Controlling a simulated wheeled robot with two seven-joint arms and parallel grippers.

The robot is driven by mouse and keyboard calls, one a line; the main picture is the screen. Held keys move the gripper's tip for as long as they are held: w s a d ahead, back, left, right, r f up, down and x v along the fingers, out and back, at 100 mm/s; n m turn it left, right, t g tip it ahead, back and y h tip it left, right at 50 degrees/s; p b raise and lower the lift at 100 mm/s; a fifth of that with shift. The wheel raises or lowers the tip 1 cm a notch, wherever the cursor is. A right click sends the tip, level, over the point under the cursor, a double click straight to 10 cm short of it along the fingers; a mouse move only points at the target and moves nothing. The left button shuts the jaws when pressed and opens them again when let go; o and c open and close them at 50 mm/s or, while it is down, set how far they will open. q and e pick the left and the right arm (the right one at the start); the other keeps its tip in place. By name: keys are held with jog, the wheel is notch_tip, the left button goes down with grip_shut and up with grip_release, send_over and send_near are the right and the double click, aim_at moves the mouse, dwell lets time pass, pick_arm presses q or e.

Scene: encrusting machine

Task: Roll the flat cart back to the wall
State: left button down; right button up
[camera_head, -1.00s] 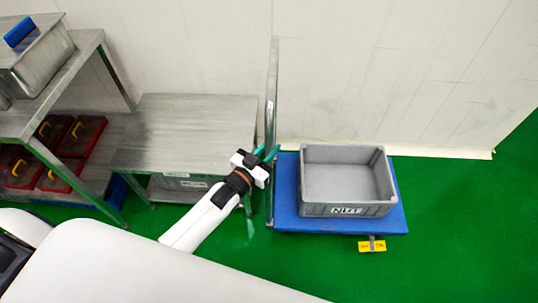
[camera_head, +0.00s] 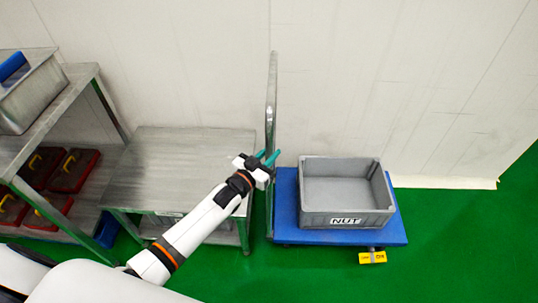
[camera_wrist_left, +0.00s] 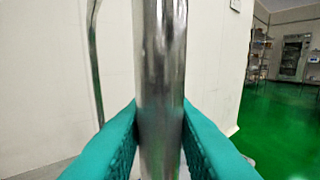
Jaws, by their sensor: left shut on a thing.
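The flat cart has a blue deck (camera_head: 285,190) and a tall metal handle (camera_head: 270,110) at its left end. It stands on the green floor close to the white wall. A grey crate (camera_head: 346,222) marked NUT sits on the deck. My left gripper (camera_head: 268,160) has its teal fingers around the handle's upright. In the left wrist view the metal upright (camera_wrist_left: 161,80) stands between both teal fingers (camera_wrist_left: 160,150), which are shut on it. My right gripper is not in view.
A low steel table (camera_head: 190,150) stands just left of the cart's handle. A steel shelf (camera_head: 75,95) with red boxes (camera_head: 75,170) is further left. A yellow tag (camera_head: 372,257) is at the deck's front edge. Green floor (camera_head: 460,240) is free to the right.

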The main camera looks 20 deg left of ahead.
pick_arm(q)
jog(key=shift+w+a+r, duration=0.1)
jog(key=shift+w+r, duration=0.05)
jog(key=c, duration=1.5)
grip_release()
jog(key=shift+o, duration=1.2)
jog(key=shift+w, duration=0.15)
jog(key=v, duration=1.2)
